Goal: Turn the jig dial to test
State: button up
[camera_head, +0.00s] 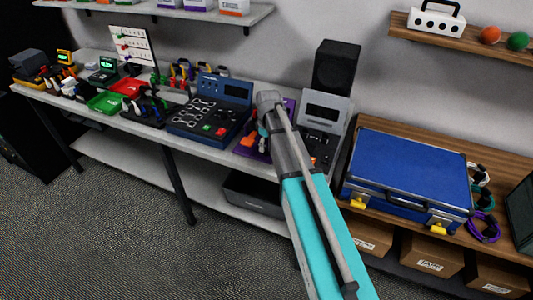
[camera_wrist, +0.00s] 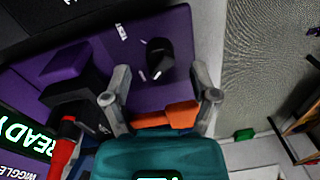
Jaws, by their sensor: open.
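The purple jig (camera_wrist: 175,25) fills the upper middle of the wrist view. Its black dial (camera_wrist: 160,52) stands on the purple face, with small white marks near its lower end. A small white label is at the upper left; I cannot read it or tell the dial's setting. My gripper (camera_wrist: 160,74) is open, with its fingers apart on the left and right, just below the dial in the picture.
An orange block (camera_wrist: 182,115) lies close to the fingers. A black block and a red-handled item (camera_wrist: 62,145) are at left, near a green READY screen (camera_wrist: 25,136). A blue tester (camera_head: 222,92) stands left of the jig; a blue case (camera_head: 410,165) is at right.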

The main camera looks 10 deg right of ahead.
jog(key=shift+f+b, duration=0.85)
jog(key=shift+f, duration=0.3)
jog(key=shift+c, duration=0.3)
grip_shut()
